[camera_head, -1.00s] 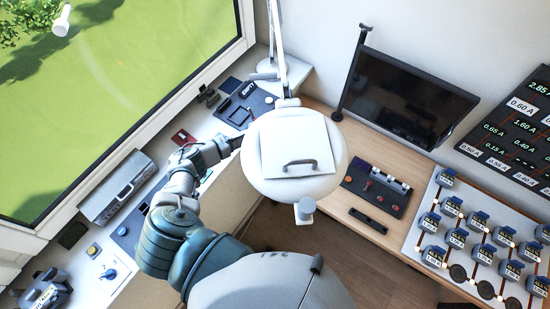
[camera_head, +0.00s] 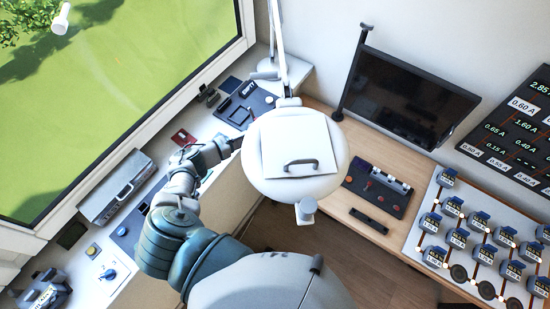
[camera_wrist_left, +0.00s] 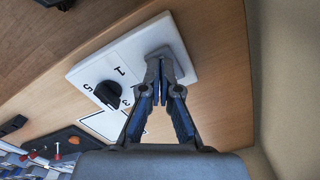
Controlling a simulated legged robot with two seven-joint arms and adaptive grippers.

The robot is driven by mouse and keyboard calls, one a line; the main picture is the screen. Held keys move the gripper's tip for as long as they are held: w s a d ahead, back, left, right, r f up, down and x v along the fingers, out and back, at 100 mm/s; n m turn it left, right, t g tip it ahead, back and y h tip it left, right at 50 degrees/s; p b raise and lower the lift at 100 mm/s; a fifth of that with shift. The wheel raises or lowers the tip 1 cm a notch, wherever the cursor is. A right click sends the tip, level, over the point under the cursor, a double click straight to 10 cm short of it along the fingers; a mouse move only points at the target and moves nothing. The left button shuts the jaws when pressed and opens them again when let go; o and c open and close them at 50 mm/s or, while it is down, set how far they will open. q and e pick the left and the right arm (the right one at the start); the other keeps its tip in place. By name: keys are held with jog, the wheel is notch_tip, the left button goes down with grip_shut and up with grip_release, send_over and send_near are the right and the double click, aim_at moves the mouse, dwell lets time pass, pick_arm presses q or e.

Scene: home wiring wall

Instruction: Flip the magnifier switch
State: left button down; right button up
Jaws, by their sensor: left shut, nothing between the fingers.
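The magnifier lamp has a round white head (camera_head: 271,184) in the middle of the head view. A square plate with a grey handle shows on it, and its arm rises to the top. My left gripper (camera_head: 236,144) reaches in beside the head's left edge; its fingertips are hidden there. In the left wrist view my left gripper (camera_wrist_left: 158,62) is shut and empty. Its tips are over the far end of a white plate (camera_wrist_left: 95,70) with a black knob (camera_wrist_left: 108,94) and printed numbers. Whether they touch it I cannot tell. No magnifier switch is clearly visible.
A grey case (camera_head: 118,187) and a dark panel (camera_head: 244,104) lie on the left ledge. A control panel (camera_head: 378,190) is on the wooden desk, below a black monitor (camera_head: 405,98). Several meters stand on a white board (camera_head: 415,236) at the right.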

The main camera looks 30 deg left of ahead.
pick_arm(q)
jog(key=shift+a+f, duration=0.15)
jog(key=shift+f, duration=0.3)
jog(key=shift+s+f+b, duration=0.1)
jog(key=shift+f+b, duration=0.3)
dwell(0.3)
notch_tip(320, 180, up, 2)
jog(key=shift+r+p, duration=0.1)
jog(key=shift+p, duration=1.15)
notch_tip(320, 180, up, 5)
jog(key=p, duration=0.5)
